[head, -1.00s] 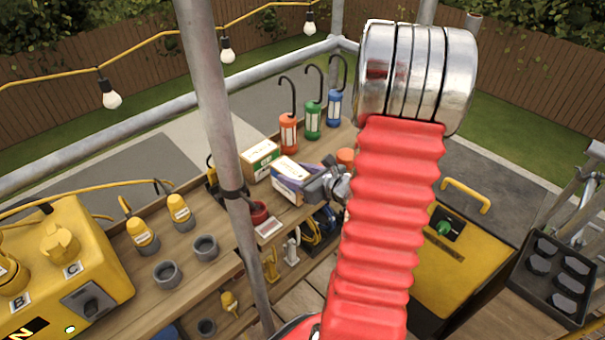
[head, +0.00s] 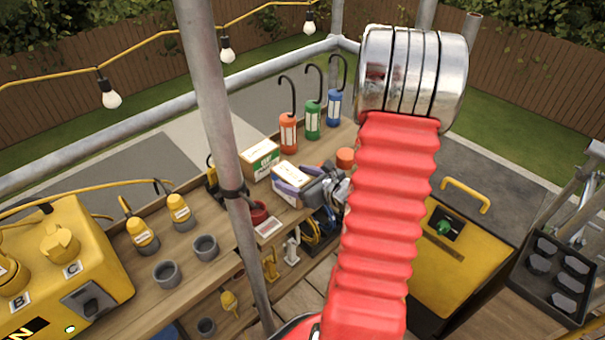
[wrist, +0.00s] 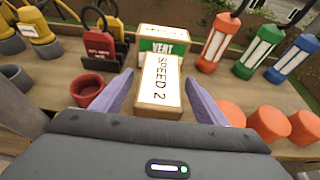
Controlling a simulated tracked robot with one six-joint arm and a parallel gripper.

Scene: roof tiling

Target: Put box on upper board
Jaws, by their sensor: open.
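The box (wrist: 160,82), white on top with brown sides and marked SPEED 2, sits level on the upper board (head: 322,151). In the head view the box (head: 291,174) is just right of a green-and-white box (head: 260,160). My gripper (wrist: 158,76) is open, with one purple finger on each side of the box. In the wrist view small gaps seem to show beside it. In the head view my gripper (head: 300,189) is partly hidden behind my own red arm sleeve.
The green-and-white box (wrist: 163,42) stands directly behind. A red cup (wrist: 85,91) is at left, and several orange cylinders (wrist: 268,123) are at right. Hooked orange, green (head: 313,120) and blue lamps stand along the back. A grey pole (head: 215,110) rises in front of the board.

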